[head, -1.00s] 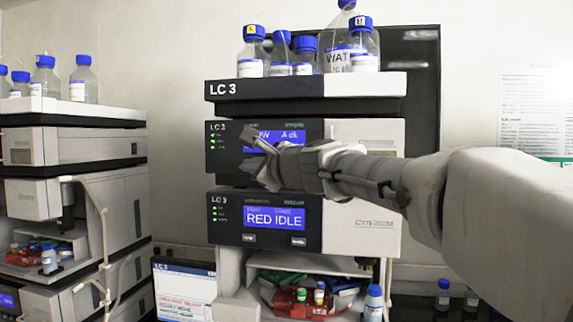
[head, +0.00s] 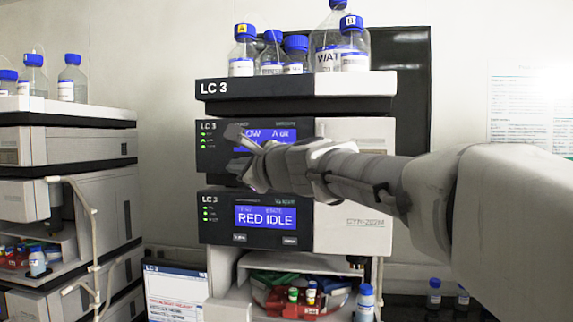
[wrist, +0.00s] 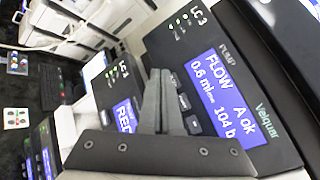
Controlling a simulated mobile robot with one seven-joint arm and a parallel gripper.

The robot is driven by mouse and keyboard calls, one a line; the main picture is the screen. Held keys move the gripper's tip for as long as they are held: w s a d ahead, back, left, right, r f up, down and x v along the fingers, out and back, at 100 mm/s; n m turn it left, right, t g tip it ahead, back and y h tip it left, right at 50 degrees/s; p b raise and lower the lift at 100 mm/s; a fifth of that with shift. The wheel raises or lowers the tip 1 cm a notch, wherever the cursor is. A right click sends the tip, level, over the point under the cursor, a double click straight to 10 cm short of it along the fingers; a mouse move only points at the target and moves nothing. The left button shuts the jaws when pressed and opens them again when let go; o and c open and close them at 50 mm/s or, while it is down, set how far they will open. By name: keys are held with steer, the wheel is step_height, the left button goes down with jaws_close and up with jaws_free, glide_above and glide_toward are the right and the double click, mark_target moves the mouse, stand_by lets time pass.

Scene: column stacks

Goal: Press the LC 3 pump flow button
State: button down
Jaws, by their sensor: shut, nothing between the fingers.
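The LC 3 pump module (head: 208,165) is the upper dark-fronted unit of the middle stack. Its blue screen (wrist: 222,97) reads FLOW, A ok, 0.6 ml and 104 b in the wrist view. Small dark buttons (wrist: 183,102) sit in a row beside the screen, next to my fingers. In the head view my gripper (head: 235,138) is in front of the pump panel, covering part of the screen and the button row. Its fingers (wrist: 160,90) are shut and empty in the wrist view. Contact with a button cannot be told.
Below is another LC 3 module with a RED IDLE screen (head: 265,217) and two buttons. Blue-capped bottles (head: 242,55) stand on top of the stack. An open bay with vials (head: 292,298) is underneath. Another stack (head: 65,150) stands at left.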

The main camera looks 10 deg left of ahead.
steer(key=s, duration=0.4)
steer(key=shift+s+a, duration=0.1)
steer(key=shift+a, duration=0.1)
stand_by(0.5)
steer(key=s+d+f+n+g+h, duration=0.3)
steer(key=s+d+f+n+h, duration=0.2)
steer(key=s+d+f+n, duration=0.4)
steer(key=s+d+f+n+g+h, duration=0.4)
steer(key=s+d+f+n, duration=0.5)
steer(key=s+d+f, duration=0.6)
steer(key=d+f+h, duration=0.2)
steer(key=d+f, duration=0.4)
steer(key=f, duration=0.2)
steer(key=shift+s+d, duration=0.3)
steer(key=shift+s, duration=0.05)
stand_by(2.7)
